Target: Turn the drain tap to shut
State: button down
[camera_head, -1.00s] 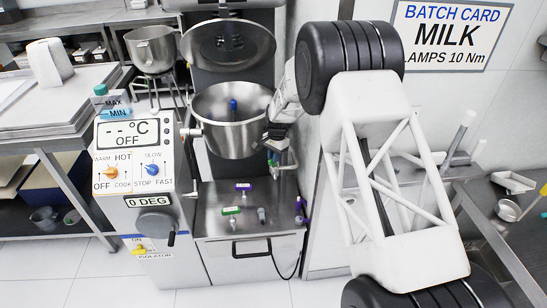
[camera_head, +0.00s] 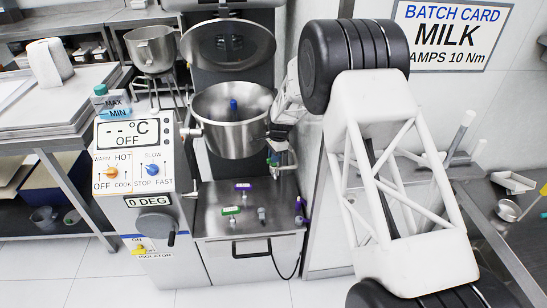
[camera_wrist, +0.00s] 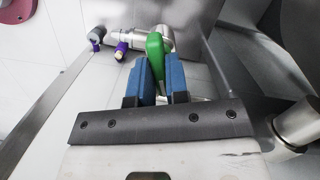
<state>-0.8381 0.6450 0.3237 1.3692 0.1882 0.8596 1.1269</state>
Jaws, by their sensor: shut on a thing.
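The drain tap has a green lever (camera_wrist: 155,48) on a metal pipe body (camera_wrist: 125,38), seen at the top middle of the wrist view. My gripper (camera_wrist: 161,76) has its two blue fingers on either side of the lever's lower end, closed on it. In the head view my gripper (camera_head: 279,145) is at the right side of the mixing bowl (camera_head: 233,120), by the outlet pipe. There the lever is small and mostly hidden by my gripper, so its exact angle is unclear.
A control panel (camera_head: 136,170) stands left of the bowl. Below the bowl, a steel deck (camera_head: 215,195) carries a purple-topped piece (camera_head: 243,187), a green-topped piece (camera_head: 231,210) and other small fittings. A wall lies close on the right.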

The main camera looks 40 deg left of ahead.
jog(key=shift+s, duration=0.1)
jog(key=m, duration=0.4)
jog(key=c, duration=1)
grip_release()
jog(key=shift+r, duration=0.1)
jog(key=shift+r, duration=3.4)
